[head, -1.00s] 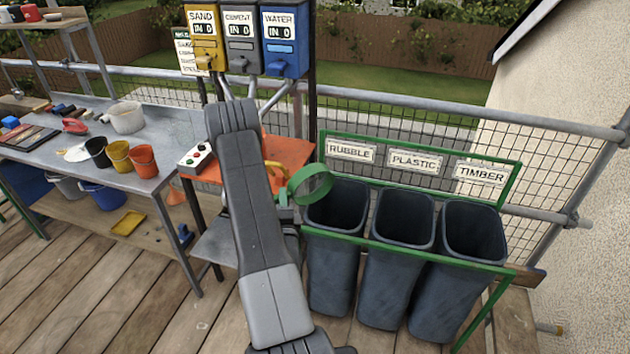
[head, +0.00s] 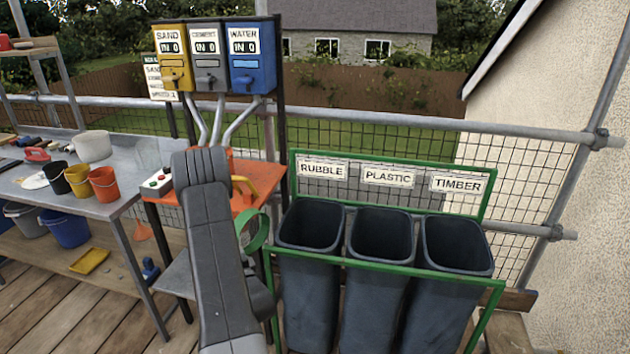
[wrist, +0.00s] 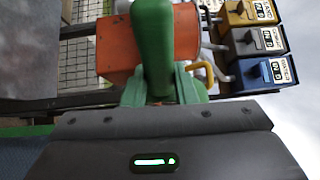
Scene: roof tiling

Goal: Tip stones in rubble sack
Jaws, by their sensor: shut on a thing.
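The bin under the RUBBLE sign (head: 310,228) is dark, open-topped and stands at the left of the bin rack in the head view. A green ring-shaped thing (head: 262,232), perhaps a sieve, is just left of that bin's rim, partly hidden behind my arm. In the wrist view a green rounded part of it (wrist: 153,45) stands up close to the camera. My gripper (wrist: 162,88) is shut on this green thing; my arm hides the jaws in the head view. I cannot see any stones, nor the inside bottom of the bin.
The PLASTIC bin (head: 380,235) and TIMBER bin (head: 456,244) stand to the right, behind a green rack rail (head: 385,268). An orange mixer stand (head: 262,180) and sand, cement and water dispensers (head: 207,58) are behind my arm. A bench (head: 110,200) with buckets is left.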

